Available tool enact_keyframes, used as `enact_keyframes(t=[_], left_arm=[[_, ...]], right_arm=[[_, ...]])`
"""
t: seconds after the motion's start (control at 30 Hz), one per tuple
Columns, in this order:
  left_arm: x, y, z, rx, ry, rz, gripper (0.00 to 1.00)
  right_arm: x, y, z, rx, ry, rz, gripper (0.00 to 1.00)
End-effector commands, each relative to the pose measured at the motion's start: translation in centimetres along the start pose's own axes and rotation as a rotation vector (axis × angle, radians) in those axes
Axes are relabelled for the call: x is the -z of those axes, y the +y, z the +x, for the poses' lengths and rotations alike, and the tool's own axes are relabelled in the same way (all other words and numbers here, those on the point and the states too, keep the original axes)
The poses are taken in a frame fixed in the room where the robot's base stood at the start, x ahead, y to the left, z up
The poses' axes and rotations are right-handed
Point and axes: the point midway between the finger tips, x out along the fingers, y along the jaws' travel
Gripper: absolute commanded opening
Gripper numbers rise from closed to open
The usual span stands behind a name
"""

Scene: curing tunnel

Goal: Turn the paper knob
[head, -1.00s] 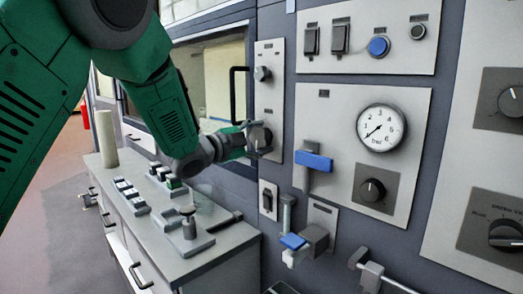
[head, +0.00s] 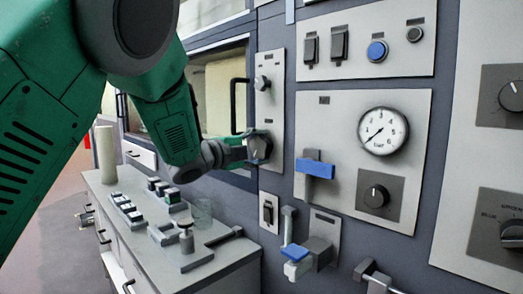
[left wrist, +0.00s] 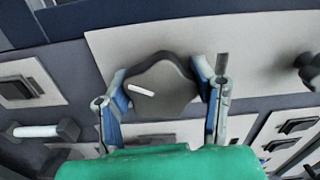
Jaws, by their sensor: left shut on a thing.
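A dark grey lobed knob with a white pointer line (left wrist: 160,84) sits on a light panel in the left wrist view. Its label cannot be read. My left gripper (left wrist: 164,98) has one blue-padded finger on each side of the knob and is shut on it. The pointer line slopes slightly down to the right in that view. In the head view my left gripper (head: 258,149) is at the lower part of the narrow light panel (head: 270,113), largely covering the knob. My right gripper is not in view.
A second small knob (head: 262,83) sits higher on the narrow panel, near a black door handle (head: 238,105). A blue-handled lever (head: 316,168) and a gauge (head: 383,131) are to the right. Below is a grey cabinet top (head: 221,232) with several small items.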

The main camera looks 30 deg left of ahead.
Motion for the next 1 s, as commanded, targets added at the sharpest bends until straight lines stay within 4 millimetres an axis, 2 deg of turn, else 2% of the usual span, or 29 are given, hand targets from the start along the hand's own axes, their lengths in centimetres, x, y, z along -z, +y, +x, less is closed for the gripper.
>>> enact_keyframes(t=[0.03, 0.17, 0.2, 0.23, 0.5, 0.63, 1.0], left_arm=[[0.1, 0.9, -0.1, -0.017, 0.0, -0.004, 0.23], [0.1, 0.9, -0.1, -0.017, 0.001, -0.004, 0.23], [0.1, 0.9, -0.1, -0.018, 0.001, -0.004, 0.65], [0.1, 0.9, -0.1, -0.017, 0.001, -0.004, 0.74], [0.0, 0.4, -0.1, -0.008, 0.001, -0.003, 0.74], [0.0, 0.3, -1.1, -0.007, -0.001, -0.003, 0.74], [-0.1, 0.5, -8.5, -0.009, -0.002, -0.005, 0.74]], right_arm=[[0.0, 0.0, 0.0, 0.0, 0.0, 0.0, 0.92], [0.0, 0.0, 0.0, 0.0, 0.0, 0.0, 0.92], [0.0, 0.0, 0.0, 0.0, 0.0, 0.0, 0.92], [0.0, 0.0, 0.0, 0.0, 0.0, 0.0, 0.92], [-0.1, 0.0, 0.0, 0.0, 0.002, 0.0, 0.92], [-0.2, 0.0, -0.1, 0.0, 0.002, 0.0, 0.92], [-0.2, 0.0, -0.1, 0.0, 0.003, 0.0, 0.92]])
